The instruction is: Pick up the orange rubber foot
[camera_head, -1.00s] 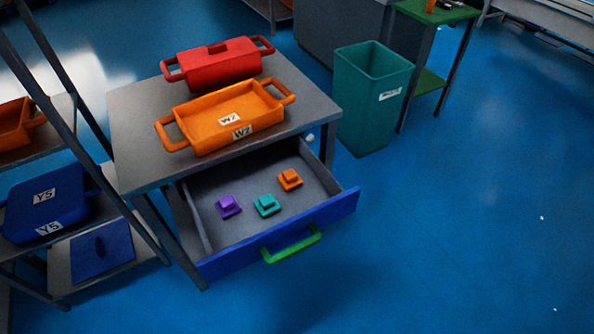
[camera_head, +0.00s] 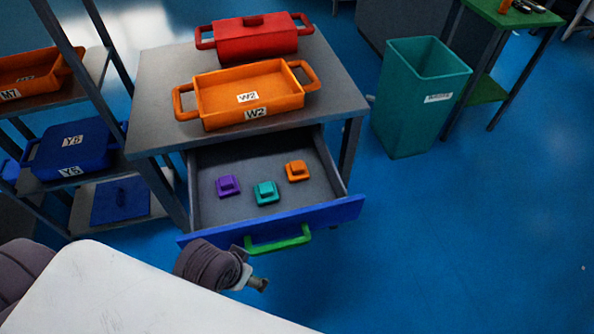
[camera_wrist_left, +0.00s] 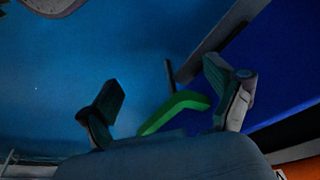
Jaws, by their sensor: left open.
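The orange rubber foot (camera_head: 297,171) lies in the open drawer (camera_head: 215,210), at the right of a row of three small feet. A teal foot (camera_head: 265,193) and a purple foot (camera_head: 228,186) lie to its left. My left gripper (camera_head: 258,284) is in front of the drawer, below its green handle (camera_head: 278,239), apart from the orange foot. In the left wrist view my left gripper (camera_wrist_left: 165,92) is open, with the green handle (camera_wrist_left: 176,110) showing between and beyond its fingers. The feet cannot be made out in that view. My right gripper is not in view.
The grey table (camera_head: 155,85) above the drawer holds an orange tray (camera_head: 208,112) and a red container (camera_head: 262,45). A shelf with blue bins (camera_head: 72,150) stands at the left. A teal waste bin (camera_head: 410,110) stands at the right. The floor at the right is clear.

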